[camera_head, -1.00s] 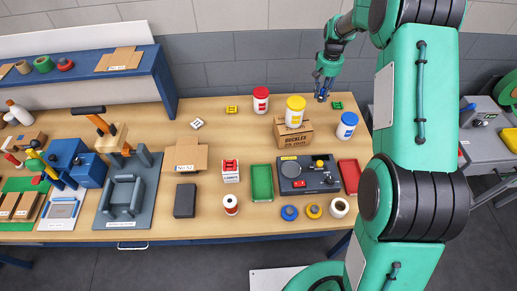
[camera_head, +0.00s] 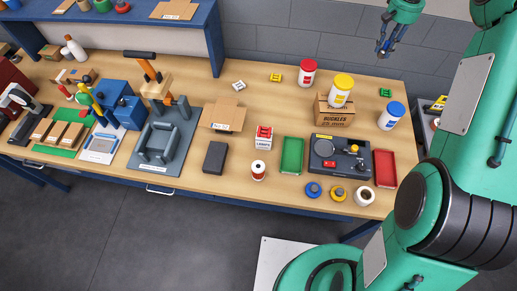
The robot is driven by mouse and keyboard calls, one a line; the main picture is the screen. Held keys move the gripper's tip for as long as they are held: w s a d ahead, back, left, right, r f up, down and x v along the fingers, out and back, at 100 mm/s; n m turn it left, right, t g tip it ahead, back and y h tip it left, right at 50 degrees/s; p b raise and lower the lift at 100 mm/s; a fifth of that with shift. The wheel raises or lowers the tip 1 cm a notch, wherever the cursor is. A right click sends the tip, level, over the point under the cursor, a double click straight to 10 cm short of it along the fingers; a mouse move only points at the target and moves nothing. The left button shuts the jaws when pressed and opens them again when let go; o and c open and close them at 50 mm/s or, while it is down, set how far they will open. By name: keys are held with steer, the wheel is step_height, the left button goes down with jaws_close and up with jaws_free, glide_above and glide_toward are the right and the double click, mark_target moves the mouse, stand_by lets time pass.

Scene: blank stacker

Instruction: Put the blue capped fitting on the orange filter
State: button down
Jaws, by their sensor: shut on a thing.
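My gripper (camera_head: 384,48) is at the top right, in the air beyond the back edge of the bench as seen in this view. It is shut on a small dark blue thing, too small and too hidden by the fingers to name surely. A blue round piece (camera_head: 314,189) and a yellow-orange round piece (camera_head: 337,193) lie side by side near the front edge. A white jar with a blue lid (camera_head: 392,115) stands at the right. I cannot tell surely which thing is the orange filter.
A grey device (camera_head: 322,163) stands between a green tray (camera_head: 291,155) and a red tray (camera_head: 385,168). Behind it, a yellow-lidded jar (camera_head: 341,91) stands on a cardboard box (camera_head: 333,113). A red-lidded jar (camera_head: 307,74) is to its left.

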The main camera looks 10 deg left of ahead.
steer(key=s+a+n+p, duration=0.1)
steer(key=s+a, duration=0.2)
steer(key=a, duration=0.2)
steer(key=s+a+r+n+p, duration=0.1)
steer(key=s+a, duration=0.3)
steer(key=a, duration=0.1)
steer(key=s+a+n+p, duration=0.1)
steer(key=s+a+n, duration=0.1)
steer(key=a, duration=0.4)
steer(key=shift+s+a+r+p, duration=0.1)
steer(key=shift+s+r+p, duration=0.1)
steer(key=shift+s, duration=0.2)
steer(key=shift+s+r+p, duration=0.1)
steer(key=shift+s+p, duration=0.05)
steer(key=shift+s, duration=0.25)
steer(key=s+a+n+p, duration=0.35)
steer(key=s+a, duration=0.65)
steer(key=s, duration=0.4)
steer(key=s+a+f+n+p, duration=0.1)
steer(key=s+a+n+p, duration=0.3)
steer(key=s, duration=1.2)
steer(key=s+f+n+p, duration=0.1)
steer(key=s+n+p, duration=0.3)
steer(key=s, duration=1.2)
step_height(320, 180, down, 11)
steer(key=n+b, duration=0.1)
steer(key=shift+d, duration=0.2)
